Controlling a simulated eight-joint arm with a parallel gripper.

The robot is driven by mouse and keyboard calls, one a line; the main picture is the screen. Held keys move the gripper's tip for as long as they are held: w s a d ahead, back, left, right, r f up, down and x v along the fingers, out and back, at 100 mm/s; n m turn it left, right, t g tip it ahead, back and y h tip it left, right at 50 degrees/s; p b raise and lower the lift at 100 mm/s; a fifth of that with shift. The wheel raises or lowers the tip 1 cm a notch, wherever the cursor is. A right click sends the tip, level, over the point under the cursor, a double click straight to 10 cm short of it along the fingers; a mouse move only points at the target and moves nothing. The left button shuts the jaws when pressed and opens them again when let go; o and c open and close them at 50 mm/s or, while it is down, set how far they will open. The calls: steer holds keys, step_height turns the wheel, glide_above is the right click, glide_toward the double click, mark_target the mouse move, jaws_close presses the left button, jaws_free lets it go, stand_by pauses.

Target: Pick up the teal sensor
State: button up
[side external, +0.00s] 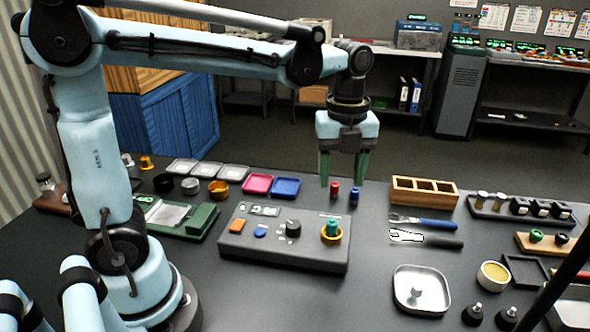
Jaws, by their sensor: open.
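The teal sensor (332,227) stands upright in a yellow ring (331,237) at the right end of the grey control box (284,240). My gripper (343,180) points straight down above and behind the box, with its two green fingers apart and nothing between them. It is higher than the sensor and clear of it. A small red part (335,188) and a small blue part (354,194) stand on the table close to the fingertips in the picture; how far apart in depth I cannot tell.
The box also carries a black knob (293,228) and buttons. A wooden divided box (424,192), two tools (425,238) and a metal tray (420,290) lie to the right. Pink (257,184) and blue (286,188) trays lie behind. Bare table lies right of the control box.

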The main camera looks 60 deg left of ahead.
glide_above(333, 222)
steer(key=f, duration=0.6)
steer(key=shift+w+d+f, duration=0.1)
steer(key=shift+w+d, duration=0.1)
steer(key=shift+s+a+f, duration=0.15)
steer(key=shift+f, duration=1.2)
steer(key=shift+s+a+f, duration=0.1)
steer(key=shift+f, duration=1.25)
steer(key=shift+c, duration=0.3)
jaws_close()
